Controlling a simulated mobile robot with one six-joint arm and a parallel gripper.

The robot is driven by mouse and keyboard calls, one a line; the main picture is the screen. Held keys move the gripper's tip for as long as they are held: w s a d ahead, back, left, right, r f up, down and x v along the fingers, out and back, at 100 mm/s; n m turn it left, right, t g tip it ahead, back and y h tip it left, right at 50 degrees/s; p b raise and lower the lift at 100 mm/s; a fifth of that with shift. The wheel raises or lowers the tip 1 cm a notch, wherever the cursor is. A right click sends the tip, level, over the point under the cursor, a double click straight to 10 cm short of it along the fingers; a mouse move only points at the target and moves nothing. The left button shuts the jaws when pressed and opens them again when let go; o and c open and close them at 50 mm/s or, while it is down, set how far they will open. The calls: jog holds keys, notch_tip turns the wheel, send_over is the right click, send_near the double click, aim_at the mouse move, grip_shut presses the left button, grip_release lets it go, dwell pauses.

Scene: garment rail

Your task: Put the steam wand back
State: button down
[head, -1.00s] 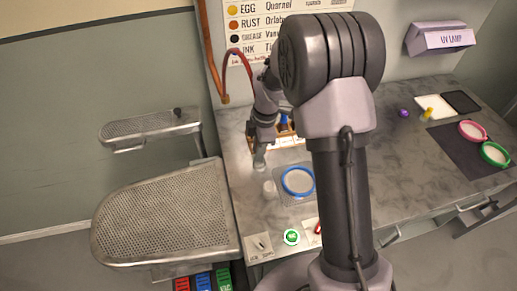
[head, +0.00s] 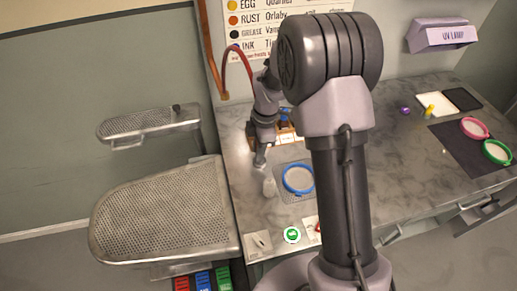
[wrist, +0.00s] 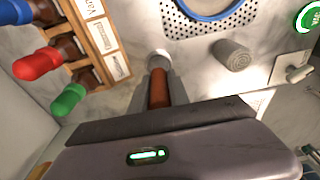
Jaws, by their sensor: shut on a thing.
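My gripper (wrist: 158,105) is shut on a reddish-brown cylinder with a pale grey end, which I take to be the steam wand (wrist: 160,88). The wand points away from my palm over the grey worktop, and its tip looks close to the surface; I cannot tell whether it touches. In the head view my gripper (head: 261,156) is small, left of the blue hoop. A red hose (head: 250,66) arches from the copper wall pipe (head: 212,50) and goes behind my arm. Its far end and the wand's holder are hidden or not identifiable.
A wooden rack (wrist: 98,40) of colour-capped bottles is close on the left in the wrist view. A grey ribbed cylinder (wrist: 233,55) stands right of the wand. The blue hoop (head: 298,179) lies beside it.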

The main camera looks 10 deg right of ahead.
jog(key=c, duration=1.2)
grip_release()
jog(key=shift+o, duration=0.2)
jog(key=o, duration=0.3)
jog(key=shift+r, duration=0.15)
jog(key=shift+r+p, duration=3)
jog(key=shift+r, duration=0.7)
